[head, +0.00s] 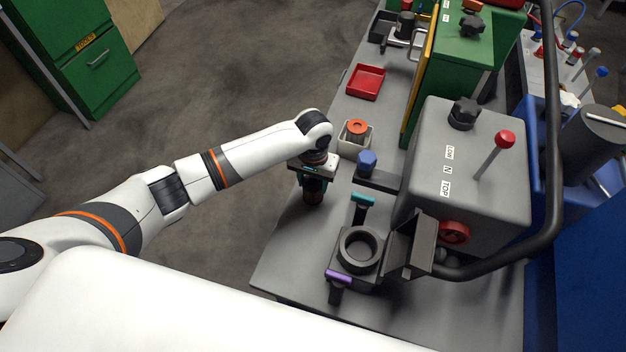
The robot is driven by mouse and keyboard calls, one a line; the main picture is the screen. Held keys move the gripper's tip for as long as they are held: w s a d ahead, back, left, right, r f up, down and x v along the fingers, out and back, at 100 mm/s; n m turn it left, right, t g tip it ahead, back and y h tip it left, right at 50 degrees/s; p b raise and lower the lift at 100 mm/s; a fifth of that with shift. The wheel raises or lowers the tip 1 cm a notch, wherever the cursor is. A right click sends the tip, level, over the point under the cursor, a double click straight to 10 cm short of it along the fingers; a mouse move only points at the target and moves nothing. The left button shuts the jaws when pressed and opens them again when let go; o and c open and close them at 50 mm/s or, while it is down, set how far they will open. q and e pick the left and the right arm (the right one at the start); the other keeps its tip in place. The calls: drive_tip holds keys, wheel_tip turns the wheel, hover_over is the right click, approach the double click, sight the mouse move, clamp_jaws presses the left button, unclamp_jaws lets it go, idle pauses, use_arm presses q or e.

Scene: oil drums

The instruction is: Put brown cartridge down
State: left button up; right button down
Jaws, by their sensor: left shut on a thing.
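My left gripper (314,178) points down near the left edge of the grey bench (285,262). It is shut on the brown cartridge (314,197), a small dark brown piece showing below the fingers. I cannot tell whether the cartridge touches the bench top. My right gripper is not in view.
A white box (350,146) with an orange-topped piece (357,127) stands just behind my gripper. A red tray (366,82) lies further back. To the right are a blue knob (367,160), a ring-shaped holder (360,249) with teal and purple handles, and a grey machine (470,185).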

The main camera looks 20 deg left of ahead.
sight(313, 183)
use_arm(q)
drive_tip(key=shift+f, duration=0.15)
drive_tip(key=o, duration=1)
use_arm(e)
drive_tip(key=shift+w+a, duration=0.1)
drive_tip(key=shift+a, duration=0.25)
use_arm(q)
wheel_tip(313, 183, up, 12)
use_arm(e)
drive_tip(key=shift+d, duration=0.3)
